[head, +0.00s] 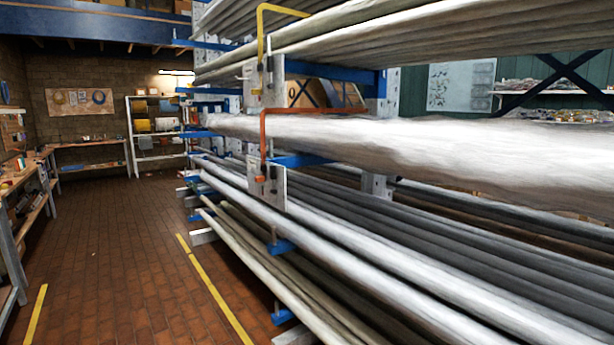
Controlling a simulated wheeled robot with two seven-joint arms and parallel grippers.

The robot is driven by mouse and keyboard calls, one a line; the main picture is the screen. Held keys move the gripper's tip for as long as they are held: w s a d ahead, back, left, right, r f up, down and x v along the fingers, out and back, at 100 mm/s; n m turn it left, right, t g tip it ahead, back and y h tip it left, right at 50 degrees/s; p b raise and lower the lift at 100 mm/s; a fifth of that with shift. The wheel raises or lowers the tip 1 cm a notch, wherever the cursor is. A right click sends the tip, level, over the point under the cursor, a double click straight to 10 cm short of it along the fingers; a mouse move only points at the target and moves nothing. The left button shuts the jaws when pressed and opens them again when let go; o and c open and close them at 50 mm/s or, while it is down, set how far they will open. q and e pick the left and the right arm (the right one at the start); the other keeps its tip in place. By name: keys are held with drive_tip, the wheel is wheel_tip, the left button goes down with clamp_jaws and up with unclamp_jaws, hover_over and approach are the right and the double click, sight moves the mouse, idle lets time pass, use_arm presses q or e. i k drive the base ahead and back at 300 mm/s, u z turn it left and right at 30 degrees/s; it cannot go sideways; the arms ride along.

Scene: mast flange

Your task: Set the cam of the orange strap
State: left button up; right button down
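The orange strap (263,142) is a bent bar on the storage rack. A small orange-red piece (260,179) sits at the strap's lower end, by the plate. It may be the cam, but it is too small to tell how it is set. Neither of my grippers is in view.
A similar yellow strap (261,38) is higher on the rack. Long pale pipes (400,270) fill the rack arms and reach toward me at the right. The brick floor (120,260) at the left is clear, with yellow lines. A workbench (22,185) stands at the far left.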

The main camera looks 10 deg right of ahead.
sight(274, 175)
drive_tip(key=u, duration=0.4)
drive_tip(key=k, duration=0.5)
drive_tip(key=u, duration=0.6)
drive_tip(key=i, duration=1.2)
drive_tip(key=z, duration=1.35)
drive_tip(key=i, duration=0.95)
drive_tip(key=z, duration=1.1)
